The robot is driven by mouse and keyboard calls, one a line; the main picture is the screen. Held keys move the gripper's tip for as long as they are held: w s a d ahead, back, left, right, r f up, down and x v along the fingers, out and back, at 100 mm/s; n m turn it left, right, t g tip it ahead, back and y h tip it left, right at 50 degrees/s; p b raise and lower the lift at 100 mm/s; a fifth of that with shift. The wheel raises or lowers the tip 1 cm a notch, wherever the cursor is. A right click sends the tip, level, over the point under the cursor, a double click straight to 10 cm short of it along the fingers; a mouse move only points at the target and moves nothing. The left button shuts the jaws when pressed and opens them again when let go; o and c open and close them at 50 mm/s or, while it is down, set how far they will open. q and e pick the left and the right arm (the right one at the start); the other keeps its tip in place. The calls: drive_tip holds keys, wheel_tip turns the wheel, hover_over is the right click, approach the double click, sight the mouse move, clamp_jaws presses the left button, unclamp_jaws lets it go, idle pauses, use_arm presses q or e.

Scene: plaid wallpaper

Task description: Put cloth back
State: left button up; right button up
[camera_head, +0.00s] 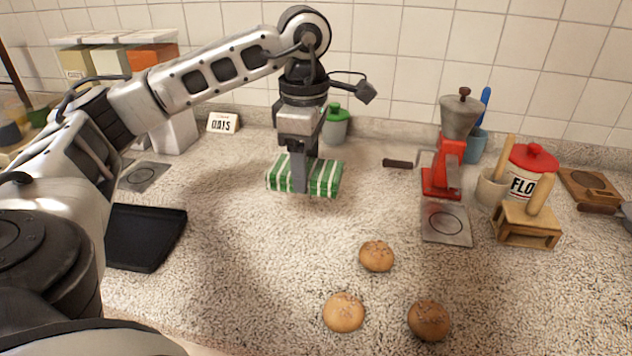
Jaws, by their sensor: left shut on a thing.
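A folded green and white striped cloth (327,178) is near the middle of the counter, toward the back. My left gripper (302,180) points down and is shut on the cloth, with a finger in front of its near side. I cannot tell whether the cloth touches the counter or is held a little above it. My right gripper is not in the view.
Three round buns (376,256) lie on the speckled counter (240,270) at the front. A red grinder (445,165), a flour jar (530,170) and a wooden block (526,224) stand at right. A black tray (146,237) lies at left. A green-lidded jar (336,127) stands behind the cloth.

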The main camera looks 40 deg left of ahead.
use_arm(q)
hover_over(314, 202)
wheel_tip(314, 202, down, 6)
drive_tip(key=shift+s+d+f+p, duration=0.15)
drive_tip(key=shift+f+p, duration=0.1)
drive_tip(key=shift+p, duration=0.15)
drive_tip(key=shift+f+p, duration=0.35)
drive_tip(key=shift+f, duration=1.4)
drive_tip(key=shift+f, duration=0.2)
drive_tip(key=o, duration=0.9)
drive_tip(key=shift+o, duration=0.2)
wheel_tip(314, 202, up, 12)
drive_tip(key=b, duration=0.1)
drive_tip(key=shift+r, duration=0.25)
